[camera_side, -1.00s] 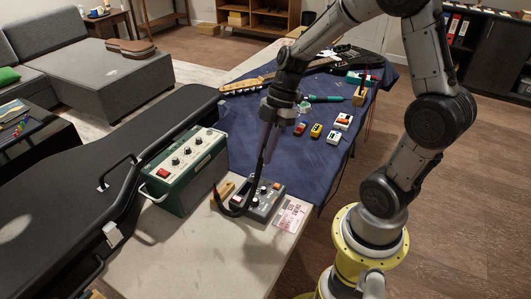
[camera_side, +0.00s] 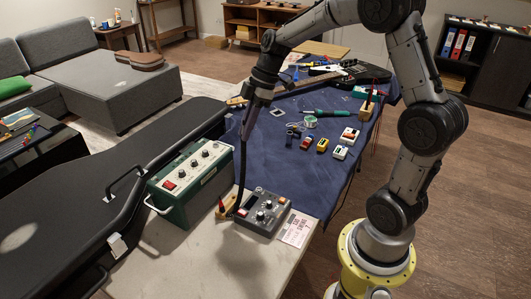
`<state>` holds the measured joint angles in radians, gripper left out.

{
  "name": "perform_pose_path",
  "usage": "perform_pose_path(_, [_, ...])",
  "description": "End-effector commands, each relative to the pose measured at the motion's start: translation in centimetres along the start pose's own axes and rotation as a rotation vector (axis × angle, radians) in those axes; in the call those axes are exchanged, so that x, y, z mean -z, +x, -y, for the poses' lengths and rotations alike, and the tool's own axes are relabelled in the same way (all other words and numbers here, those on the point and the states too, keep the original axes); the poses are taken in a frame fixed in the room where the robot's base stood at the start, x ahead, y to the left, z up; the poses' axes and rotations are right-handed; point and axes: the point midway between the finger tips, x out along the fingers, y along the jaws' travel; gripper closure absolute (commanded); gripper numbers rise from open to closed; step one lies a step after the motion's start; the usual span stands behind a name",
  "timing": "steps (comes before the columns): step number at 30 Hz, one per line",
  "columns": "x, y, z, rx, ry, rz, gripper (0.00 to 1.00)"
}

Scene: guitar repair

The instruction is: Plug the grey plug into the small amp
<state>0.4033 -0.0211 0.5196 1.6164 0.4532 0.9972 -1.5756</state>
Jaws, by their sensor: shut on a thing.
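The small amp (camera_side: 188,180) is a green box with a pale knob panel and a red switch. It stands upright on the pale bench, beside the black guitar case. My gripper (camera_side: 247,130) is above the blue mat, to the right of the amp's far end and higher than it. It points down and is shut on the grey plug, which is too small and covered to make out. A black cable (camera_side: 239,185) hangs from the gripper to the bench beside the grey pedal unit (camera_side: 263,212). The amp's socket cannot be made out.
A wooden block (camera_side: 227,204) and a printed card (camera_side: 298,228) flank the pedal unit. Small pedals (camera_side: 322,145), a green-handled iron (camera_side: 335,113) and a guitar (camera_side: 365,75) lie on the blue mat (camera_side: 285,170).

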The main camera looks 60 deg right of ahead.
Motion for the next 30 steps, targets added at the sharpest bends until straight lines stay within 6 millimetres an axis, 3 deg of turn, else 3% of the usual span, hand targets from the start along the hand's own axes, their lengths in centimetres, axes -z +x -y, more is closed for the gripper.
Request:
perform_pose_path(1, [0.8,-0.3,-2.0,-0.019,0.028,-0.003,1.00])
perform_pose_path(6, [3.2,-0.7,-7.7,-0.068,0.120,-0.013,1.00])
perform_pose_path(12, [4.8,0.3,-12.0,-0.093,0.135,-0.018,1.00])
perform_pose_path(30, [3.8,4.7,-12.6,-0.069,0.132,-0.010,1.00])
